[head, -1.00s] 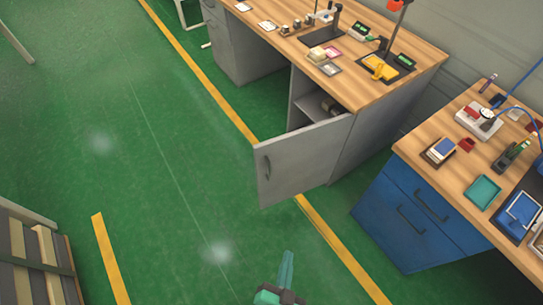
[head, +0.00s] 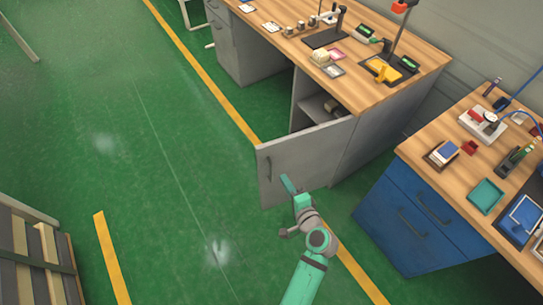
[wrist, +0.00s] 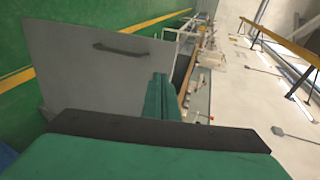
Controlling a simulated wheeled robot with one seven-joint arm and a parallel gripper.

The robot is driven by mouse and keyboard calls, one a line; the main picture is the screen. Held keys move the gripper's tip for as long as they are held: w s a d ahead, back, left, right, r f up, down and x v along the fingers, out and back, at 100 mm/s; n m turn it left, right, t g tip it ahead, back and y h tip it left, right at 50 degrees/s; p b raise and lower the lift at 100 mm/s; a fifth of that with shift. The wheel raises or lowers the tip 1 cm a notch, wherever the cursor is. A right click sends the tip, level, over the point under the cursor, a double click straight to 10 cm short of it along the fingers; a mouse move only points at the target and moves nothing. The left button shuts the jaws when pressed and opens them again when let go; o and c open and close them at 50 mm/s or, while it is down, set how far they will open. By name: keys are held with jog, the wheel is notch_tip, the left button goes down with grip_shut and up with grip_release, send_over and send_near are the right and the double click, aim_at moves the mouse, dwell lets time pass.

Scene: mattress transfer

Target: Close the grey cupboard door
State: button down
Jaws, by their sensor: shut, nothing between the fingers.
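The grey cupboard door (head: 318,155) stands wide open, swung out from the grey cupboard (head: 370,140) under the wooden bench. Its dark handle (head: 268,168) is near the door's free edge. In the wrist view the door (wrist: 85,70) fills the upper left, with its handle (wrist: 120,50) near the top. My gripper (head: 287,184) is shut and empty, in front of the door's outer face at its lower left part. The shut fingers (wrist: 160,98) overlap the door's edge in the wrist view. I cannot tell whether they touch the door.
The cupboard's shelf (head: 322,104) holds a dark item. The wooden benchtop (head: 425,55) carries several tools and trays. A blue drawer unit (head: 410,215) stands to the right. The green floor (head: 170,170) with yellow lines is clear to the left. A slatted stack (head: 35,255) stands at lower left.

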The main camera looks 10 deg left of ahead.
send_near(268, 150)
jog(key=x, duration=0.4)
jog(key=shift+w+a+f, duration=0.2)
jog(key=shift+w+f, duration=0.05)
jog(key=shift+f, duration=0.15)
jog(key=shift+w+a, duration=0.4)
jog(key=shift+w, duration=0.15)
